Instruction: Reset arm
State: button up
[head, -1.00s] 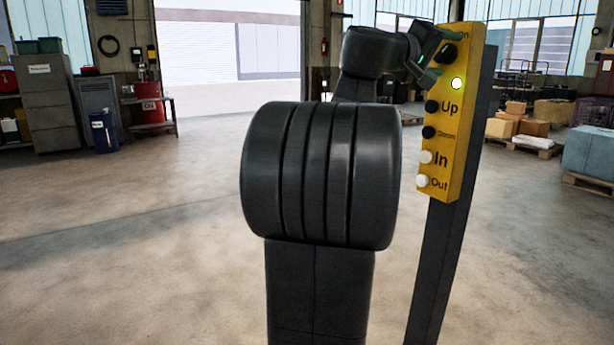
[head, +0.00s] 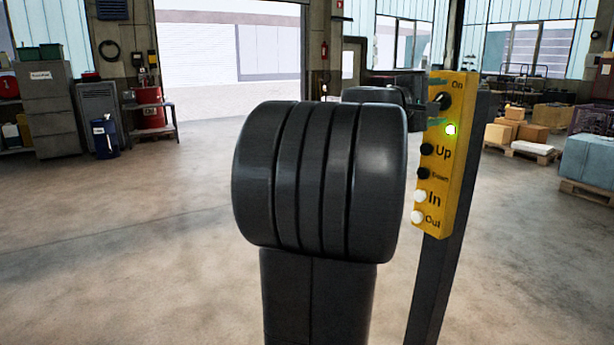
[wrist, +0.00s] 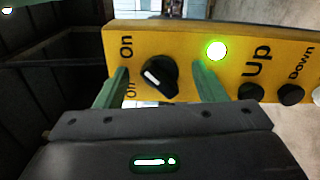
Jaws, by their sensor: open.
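A yellow control panel (head: 440,185) stands on a dark post at the right of the head view; it also fills the upper part of the wrist view (wrist: 185,42). Its black rotary knob (wrist: 160,76) sits beside the On and Off labels, with a white mark on its face. The green lamp (wrist: 216,50) is lit. My gripper (wrist: 158,90) is open, with one green finger on each side of the knob. I cannot tell whether the fingers touch it. In the head view my gripper (head: 437,96) is at the panel's top, partly hidden by my arm.
Up and Down black buttons and the white In and Out buttons (head: 419,206) run down the panel. A red drum (head: 149,106) and a blue bin (head: 104,136) stand far left. Pallets with boxes (head: 520,130) lie at the right. The floor between is clear.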

jog(key=shift+r+n+p, duration=0.2)
jog(key=shift+n+p, duration=1.15)
jog(key=shift+p, duration=1.2)
jog(key=shift+r+n+p, duration=0.15)
jog(key=shift+n+p, duration=1.2)
jog(key=shift+p, duration=1.15)
jog(key=shift+w+n+p, duration=0.1)
jog(key=shift+n+p, duration=0.2)
jog(key=shift+p, duration=0.5)
jog(key=shift+f+n+p, duration=0.1)
jog(key=shift+n+p, duration=0.3)
jog(key=shift+p, duration=0.35)
jog(key=shift+f, duration=0.1)
